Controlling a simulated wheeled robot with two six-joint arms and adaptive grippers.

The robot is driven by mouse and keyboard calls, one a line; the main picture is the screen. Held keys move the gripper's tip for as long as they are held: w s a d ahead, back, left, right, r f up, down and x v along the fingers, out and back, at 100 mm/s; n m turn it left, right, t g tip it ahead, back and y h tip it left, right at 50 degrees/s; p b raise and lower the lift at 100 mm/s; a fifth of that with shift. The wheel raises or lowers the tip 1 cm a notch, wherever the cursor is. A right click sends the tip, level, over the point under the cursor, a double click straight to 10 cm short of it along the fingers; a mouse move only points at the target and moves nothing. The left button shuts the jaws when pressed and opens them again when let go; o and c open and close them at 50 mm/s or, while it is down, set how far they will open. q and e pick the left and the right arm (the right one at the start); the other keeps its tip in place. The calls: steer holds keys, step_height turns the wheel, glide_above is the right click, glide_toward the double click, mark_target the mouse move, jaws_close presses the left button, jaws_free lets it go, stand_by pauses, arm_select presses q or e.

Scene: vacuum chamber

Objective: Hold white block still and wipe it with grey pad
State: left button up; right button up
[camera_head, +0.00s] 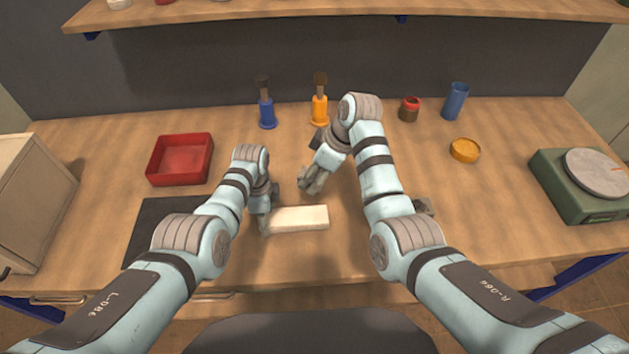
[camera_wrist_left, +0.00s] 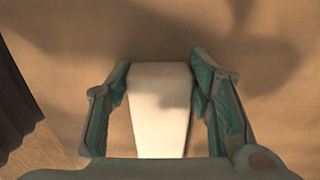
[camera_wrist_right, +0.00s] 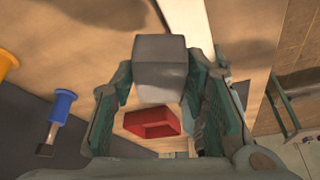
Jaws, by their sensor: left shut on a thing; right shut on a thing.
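The white block (camera_head: 300,218) lies flat on the table in front of me. My left gripper (camera_head: 264,210) is shut on its left end. In the left wrist view the white block (camera_wrist_left: 160,105) sits between both fingers. My right gripper (camera_head: 312,180) is above and behind the block in the head view. It is shut on the grey pad (camera_wrist_right: 161,65), which shows between its fingers in the right wrist view. In the head view I cannot clearly tell the pad from the fingers. The pad appears apart from the block.
A red tray (camera_head: 181,160) and a dark mat (camera_head: 150,222) lie to the left. A blue-handled brush (camera_head: 267,112) and orange-handled brush (camera_head: 320,108) stand behind. A red-lidded jar (camera_head: 409,108), blue cup (camera_head: 455,101), yellow dish (camera_head: 465,150) and green scale (camera_head: 575,190) are right.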

arm_select(q)
steer(key=o, duration=1.5)
steer(key=shift+r, duration=0.1)
step_height(320, 180, up, 12)
